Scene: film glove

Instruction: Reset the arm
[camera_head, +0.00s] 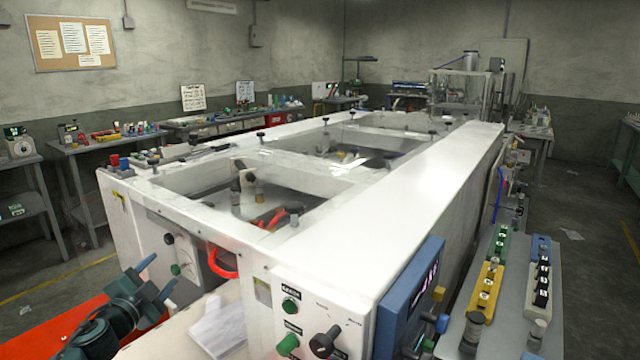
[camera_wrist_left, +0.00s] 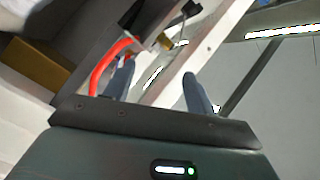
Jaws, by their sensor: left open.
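My left arm comes in at the lower left of the head view. Its dark gripper (camera_head: 157,277) has blue-grey fingers spread apart with nothing between them. It is in front of the near left end of the white machine (camera_head: 400,185), beside a red curved handle (camera_head: 222,264). In the left wrist view the two fingers (camera_wrist_left: 158,88) stand apart, and the red handle (camera_wrist_left: 105,60) shows behind and beside the left finger. I cannot tell whether they touch. My right gripper does not show in either view.
The machine top has open recessed bays, with red-handled pliers (camera_head: 279,216) in the nearest. A folded white cloth (camera_head: 218,325) lies on a pale surface at the front. A control panel (camera_head: 312,320) with green knobs is right of it. A blue box (camera_head: 410,295) sits on the right corner.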

